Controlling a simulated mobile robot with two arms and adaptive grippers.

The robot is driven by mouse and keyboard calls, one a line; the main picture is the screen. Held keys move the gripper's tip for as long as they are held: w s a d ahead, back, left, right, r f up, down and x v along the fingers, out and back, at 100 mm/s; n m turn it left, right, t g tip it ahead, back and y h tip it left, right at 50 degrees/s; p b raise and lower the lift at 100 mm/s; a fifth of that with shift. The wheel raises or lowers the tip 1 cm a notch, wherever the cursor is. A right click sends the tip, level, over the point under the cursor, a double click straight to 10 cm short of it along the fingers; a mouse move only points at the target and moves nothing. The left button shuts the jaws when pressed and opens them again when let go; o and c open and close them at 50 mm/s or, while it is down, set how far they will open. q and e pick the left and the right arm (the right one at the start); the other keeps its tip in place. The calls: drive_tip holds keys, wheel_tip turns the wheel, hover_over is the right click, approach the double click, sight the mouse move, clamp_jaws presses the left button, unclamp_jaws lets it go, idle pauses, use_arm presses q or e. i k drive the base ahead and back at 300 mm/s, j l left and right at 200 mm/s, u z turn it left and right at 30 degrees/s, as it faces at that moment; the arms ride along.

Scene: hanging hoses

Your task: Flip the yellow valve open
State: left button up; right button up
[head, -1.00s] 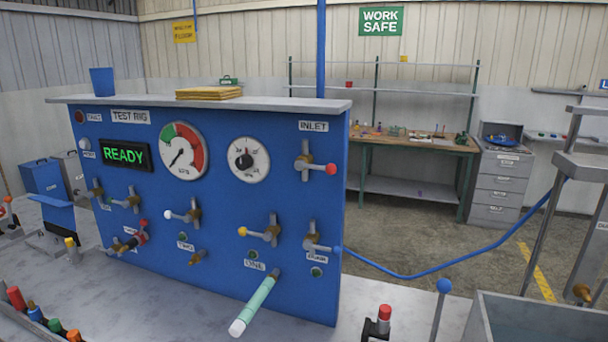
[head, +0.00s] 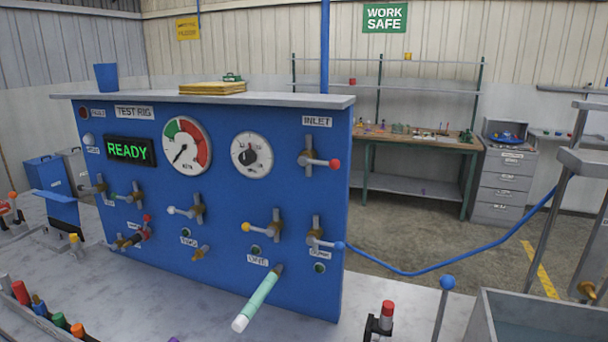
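The yellow valve (head: 262,231) is on the blue test rig panel, right of its lower middle. Its grey lever ends in a yellow knob (head: 246,227) and points left, slightly tilted, across a short upright grey pipe piece. A small green round light (head: 255,250) and a white label (head: 258,260) sit below it. A teal hose with a white end (head: 258,300) sticks out from the panel just below the label, towards me. Neither of my grippers shows in the head view, so I cannot see whether they are open or shut.
A white-knobbed valve (head: 186,212) is to the left, a blue-knobbed valve (head: 322,243) to the right, and a red-knobbed inlet valve (head: 320,161) above right. A grey tank (head: 540,300) stands at the front right. The space before the yellow valve looks clear above the teal hose.

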sight(246, 227)
drive_tip(key=j+z, duration=0.15)
drive_tip(key=j, duration=1.1)
drive_tip(key=k+j, duration=0.1)
drive_tip(key=k, duration=0.3)
